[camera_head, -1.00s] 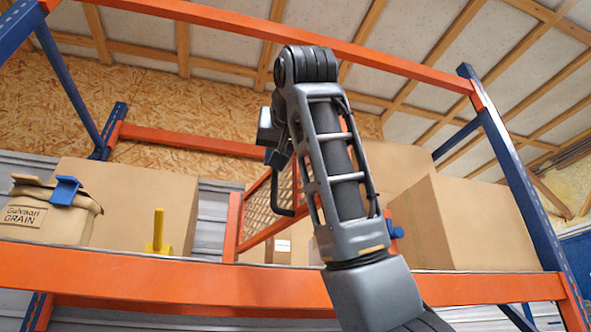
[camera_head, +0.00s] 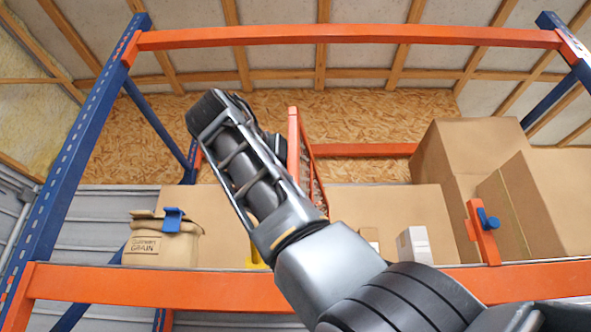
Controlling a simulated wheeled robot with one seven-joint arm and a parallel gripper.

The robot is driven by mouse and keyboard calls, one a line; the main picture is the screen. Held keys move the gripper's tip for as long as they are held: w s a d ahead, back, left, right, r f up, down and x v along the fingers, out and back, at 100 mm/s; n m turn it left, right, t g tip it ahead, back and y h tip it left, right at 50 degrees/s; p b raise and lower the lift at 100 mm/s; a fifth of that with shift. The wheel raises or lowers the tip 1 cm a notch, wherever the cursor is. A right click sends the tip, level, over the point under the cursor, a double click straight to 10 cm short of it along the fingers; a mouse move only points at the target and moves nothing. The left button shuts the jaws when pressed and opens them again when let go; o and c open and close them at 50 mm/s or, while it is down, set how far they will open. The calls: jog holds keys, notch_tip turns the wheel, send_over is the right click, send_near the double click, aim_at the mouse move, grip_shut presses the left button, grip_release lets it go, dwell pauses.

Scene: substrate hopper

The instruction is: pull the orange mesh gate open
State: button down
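The orange mesh gate (camera_head: 314,180) is seen almost edge-on above the shelf, standing out at an angle. Its upright orange end bar (camera_head: 293,145) is right of my arm, and its lower part is hidden behind the arm. An orange post with a blue knob (camera_head: 488,220) stands apart at the right of the shelf front. My gripper (camera_head: 274,145) is mostly hidden behind my forearm; only a dark part shows, close to the left side of the end bar. I cannot tell whether it touches the gate, and its fingers are not clear.
A grain sack (camera_head: 160,245) with a blue clip sits on the left of the shelf. A yellow piece (camera_head: 254,252) is partly behind my arm. Large cardboard boxes (camera_head: 470,150) fill the right, and a small white box (camera_head: 413,245) stands mid-shelf. An orange beam (camera_head: 150,286) runs along the front.

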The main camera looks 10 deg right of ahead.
jog(key=shift+w+d, duration=0.15)
jog(key=shift+w, duration=0.05)
dwell(0.3)
jog(key=c, duration=1.2)
grip_release()
jog(key=shift+w+d, duration=0.1)
jog(key=shift+d, duration=0.05)
jog(key=b+v, duration=0.2)
jog(key=v, duration=0.6)
jog(key=shift+w+a+f, duration=0.1)
jog(key=shift+a, duration=0.1)
